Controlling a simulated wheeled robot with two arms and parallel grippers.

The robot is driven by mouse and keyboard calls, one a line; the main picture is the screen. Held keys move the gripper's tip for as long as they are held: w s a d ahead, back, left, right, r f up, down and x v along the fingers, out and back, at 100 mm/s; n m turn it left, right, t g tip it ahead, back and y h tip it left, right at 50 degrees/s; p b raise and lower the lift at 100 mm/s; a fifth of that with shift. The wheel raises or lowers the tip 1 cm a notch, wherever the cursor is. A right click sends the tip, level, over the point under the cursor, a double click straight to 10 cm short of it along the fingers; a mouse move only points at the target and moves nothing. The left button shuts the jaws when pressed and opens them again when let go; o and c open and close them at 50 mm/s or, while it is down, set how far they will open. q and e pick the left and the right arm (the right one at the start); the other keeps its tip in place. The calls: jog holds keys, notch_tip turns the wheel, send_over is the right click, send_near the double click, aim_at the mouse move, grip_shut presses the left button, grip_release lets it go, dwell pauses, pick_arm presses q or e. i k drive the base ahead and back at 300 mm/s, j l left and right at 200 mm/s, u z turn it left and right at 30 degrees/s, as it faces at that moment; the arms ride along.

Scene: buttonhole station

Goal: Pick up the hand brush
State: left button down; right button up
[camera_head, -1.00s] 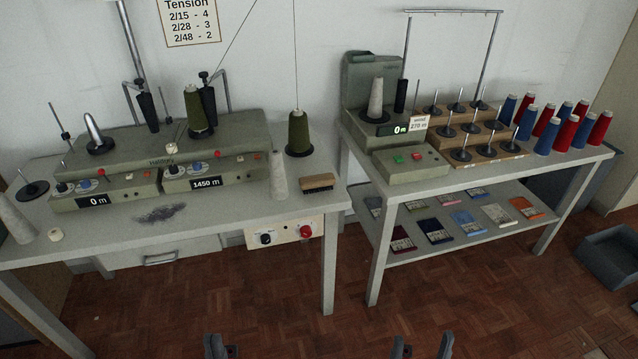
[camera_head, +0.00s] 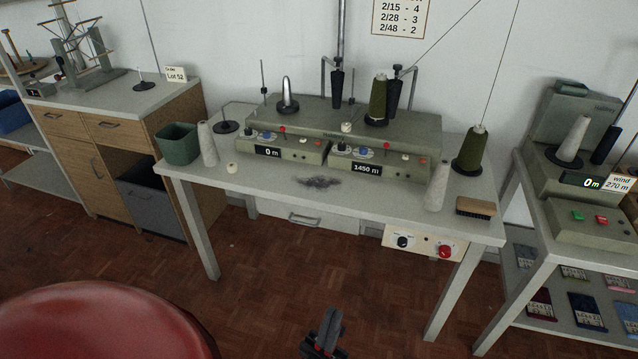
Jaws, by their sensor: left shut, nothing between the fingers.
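The hand brush (camera_head: 475,207) has a light wooden back and dark bristles. It lies near the right end of the grey machine table (camera_head: 270,190), beside a pale cone and a dark green cone of yarn. My left gripper (camera_head: 327,328) shows at the bottom middle, over the floor, low in front of the table and well apart from the brush. It is shut and empty. My right gripper is not in view.
A grey winder (camera_head: 323,140) fills the table's back, with a patch of dark lint (camera_head: 318,182) in front. A red round seat (camera_head: 95,325) stands at the lower left. Another table (camera_head: 530,262) stands close on the right. The floor (camera_head: 250,270) between is clear.

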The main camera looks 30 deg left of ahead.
aim_at(477, 209)
jog(key=i+l+u, duration=0.2)
jog(key=i+l, duration=0.15)
jog(key=i+l+u, duration=0.2)
jog(key=l, duration=0.4)
jog(key=i, duration=0.1)
